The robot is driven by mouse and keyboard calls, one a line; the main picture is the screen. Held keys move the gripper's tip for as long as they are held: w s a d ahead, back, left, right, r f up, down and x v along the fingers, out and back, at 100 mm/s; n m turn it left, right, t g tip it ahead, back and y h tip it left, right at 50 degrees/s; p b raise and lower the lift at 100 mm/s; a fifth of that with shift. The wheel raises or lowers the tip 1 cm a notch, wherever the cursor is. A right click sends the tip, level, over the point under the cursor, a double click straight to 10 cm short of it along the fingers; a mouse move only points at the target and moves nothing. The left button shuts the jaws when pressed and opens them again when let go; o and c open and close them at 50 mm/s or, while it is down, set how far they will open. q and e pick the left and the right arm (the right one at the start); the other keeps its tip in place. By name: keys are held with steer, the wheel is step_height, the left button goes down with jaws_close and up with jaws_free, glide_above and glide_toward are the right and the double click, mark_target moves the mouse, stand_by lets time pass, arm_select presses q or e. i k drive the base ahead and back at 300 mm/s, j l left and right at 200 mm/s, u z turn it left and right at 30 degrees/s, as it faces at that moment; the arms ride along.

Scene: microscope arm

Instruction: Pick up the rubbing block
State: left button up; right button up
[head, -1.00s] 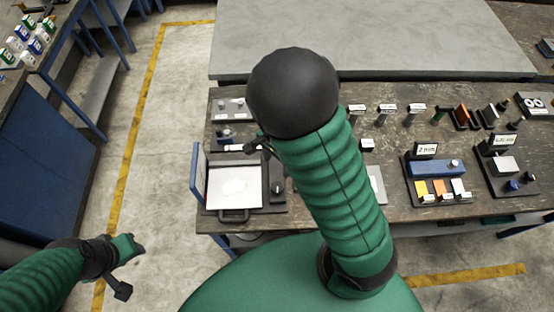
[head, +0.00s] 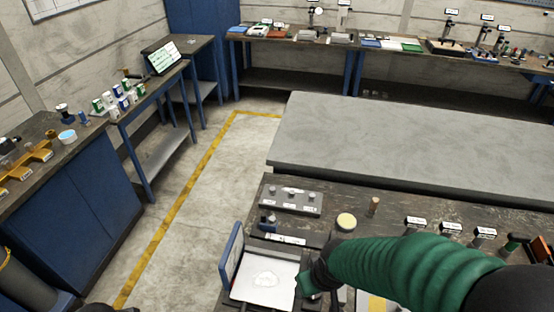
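My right arm comes in from the lower right, and my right gripper (head: 303,286) is by the right edge of a white-surfaced tray (head: 262,293). Its fingers are dark and small, so I cannot tell whether they are open or shut. No block is clearly identifiable as the rubbing block, and my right arm hides part of the bench. Only dark bits of my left arm show at the bottom left edge; its fingers cannot be made out.
A grey rack (head: 291,200) and a round yellow-topped jar (head: 346,221) stand behind the tray. Several labelled tools line the bench to the right. A raised grey slab (head: 400,145) lies beyond. Open floor (head: 205,215) is on the left.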

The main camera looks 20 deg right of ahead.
mark_target(342, 292)
steer(key=l+z, duration=0.1)
steer(key=z, duration=0.25)
steer(key=l+z, duration=0.15)
steer(key=z, duration=0.15)
steer(key=k+l+z, duration=0.1)
steer(key=z, duration=0.25)
